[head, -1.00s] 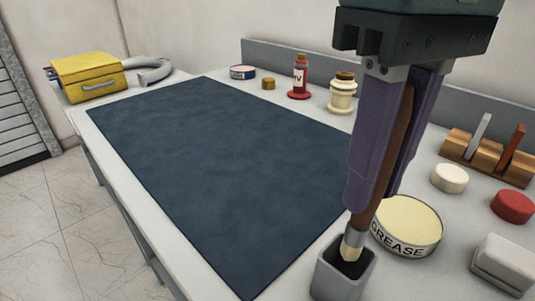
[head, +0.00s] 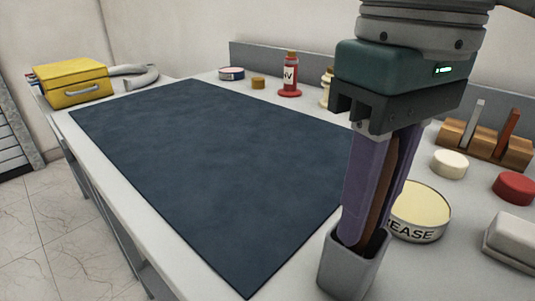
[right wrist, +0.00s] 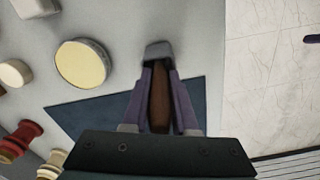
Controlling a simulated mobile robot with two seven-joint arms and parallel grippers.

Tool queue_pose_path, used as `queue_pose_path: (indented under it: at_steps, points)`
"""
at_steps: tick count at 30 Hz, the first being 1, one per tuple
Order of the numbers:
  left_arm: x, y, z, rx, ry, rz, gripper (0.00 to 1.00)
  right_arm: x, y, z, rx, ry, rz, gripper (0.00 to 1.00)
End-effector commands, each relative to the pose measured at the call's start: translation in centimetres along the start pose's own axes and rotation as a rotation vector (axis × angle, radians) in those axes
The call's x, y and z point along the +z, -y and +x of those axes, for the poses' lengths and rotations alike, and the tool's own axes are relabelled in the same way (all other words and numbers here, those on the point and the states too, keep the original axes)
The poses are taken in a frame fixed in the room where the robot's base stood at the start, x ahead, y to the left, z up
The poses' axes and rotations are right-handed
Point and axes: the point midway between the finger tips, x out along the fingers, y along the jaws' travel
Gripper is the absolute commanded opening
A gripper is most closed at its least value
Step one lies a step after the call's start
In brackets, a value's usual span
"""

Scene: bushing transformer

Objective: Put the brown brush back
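The brown brush (head: 382,200) is upright and slightly tilted between the purple fingers of my right gripper (head: 367,236). Its bristle end is hidden inside the grey square cup (head: 347,277) at the front of the table. My right gripper is shut on the brush, with its fingertips at the cup's mouth. In the right wrist view the brown handle (right wrist: 160,102) runs between the fingers toward the cup (right wrist: 158,50). My left gripper is in neither view.
An open grease tin (head: 420,212) stands just right of the cup. A wooden rack (head: 482,143), a white lid (head: 449,163), a red lid (head: 516,188) and a white dish (head: 512,243) are farther right. The dark mat (head: 210,165) is clear.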

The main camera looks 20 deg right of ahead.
Motion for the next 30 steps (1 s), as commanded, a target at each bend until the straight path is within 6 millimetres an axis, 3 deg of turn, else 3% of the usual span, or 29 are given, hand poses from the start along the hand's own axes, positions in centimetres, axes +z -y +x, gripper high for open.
queue_pose_path:
  at_steps: [7,17,30]
  points:
    - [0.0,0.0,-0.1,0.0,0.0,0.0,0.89,0.0,0.0,-0.1,0.0,0.0,0.0,0.54]
    - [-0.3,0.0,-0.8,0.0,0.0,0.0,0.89,0.0,0.0,-0.7,0.0,0.0,0.0,0.54]
    - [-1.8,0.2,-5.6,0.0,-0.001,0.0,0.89,-0.1,0.1,-10.1,-0.001,-0.004,-0.002,0.54]
